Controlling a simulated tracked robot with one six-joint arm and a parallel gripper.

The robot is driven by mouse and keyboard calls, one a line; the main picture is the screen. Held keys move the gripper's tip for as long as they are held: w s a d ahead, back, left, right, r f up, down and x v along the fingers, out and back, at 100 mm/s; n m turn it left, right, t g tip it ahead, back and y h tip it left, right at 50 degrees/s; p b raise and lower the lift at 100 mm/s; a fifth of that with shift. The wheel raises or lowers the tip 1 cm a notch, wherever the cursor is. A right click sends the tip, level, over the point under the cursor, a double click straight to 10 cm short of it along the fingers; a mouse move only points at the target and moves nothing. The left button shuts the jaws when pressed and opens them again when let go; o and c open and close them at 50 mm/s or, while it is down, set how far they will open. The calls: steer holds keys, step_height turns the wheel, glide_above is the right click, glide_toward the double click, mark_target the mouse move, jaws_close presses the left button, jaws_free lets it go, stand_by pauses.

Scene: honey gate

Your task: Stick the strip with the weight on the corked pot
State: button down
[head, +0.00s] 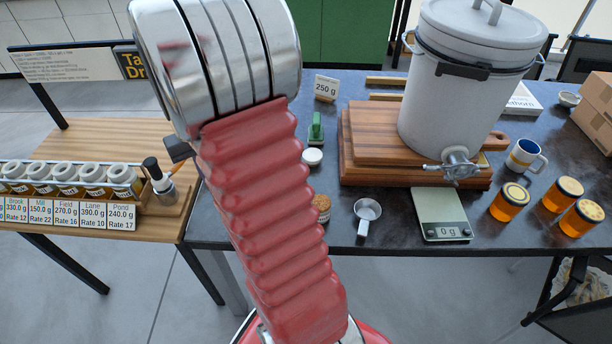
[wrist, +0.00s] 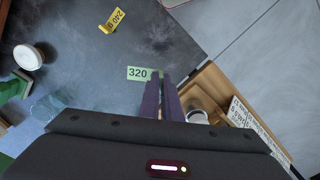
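A pale green strip reading "320" (wrist: 139,73) is in the wrist view. My gripper (wrist: 161,75) has its two purple fingers close together at the strip's right end and looks shut on it; the rest of the strip's text is hidden. In the head view my arm covers most of my gripper, and the green strip does not show. A yellow strip reading "240 g" (wrist: 116,19) lies apart on the dark table. A small jar with a brown, cork-like top (head: 321,208) stands beside my arm, partly hidden; I cannot tell if it is the corked pot.
A rack of several pots (head: 66,181) with weight cards stands on the left wooden table. A scale (head: 441,214) reads 0 g. A large white tank (head: 462,95) stands on wooden boards. Honey jars (head: 509,201), a mug (head: 525,156) and a white-lidded jar (head: 312,157) stand around.

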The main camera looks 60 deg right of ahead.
steer(key=s+d+m, duration=0.3)
steer(key=s+d, duration=0.3)
steer(key=s, duration=0.5)
steer(key=s+d+m, duration=0.3)
steer(key=s+d, duration=0.3)
steer(key=s, duration=0.6)
steer(key=shift+s+d+r+m, duration=0.15)
steer(key=shift+s+d+m, duration=0.15)
steer(key=shift+d+m, duration=0.1)
steer(key=shift+a, duration=0.15)
steer(key=shift+f, duration=3.1)
steer(key=shift+f, duration=0.4)
steer(key=c, duration=1.9)
jaws_free()
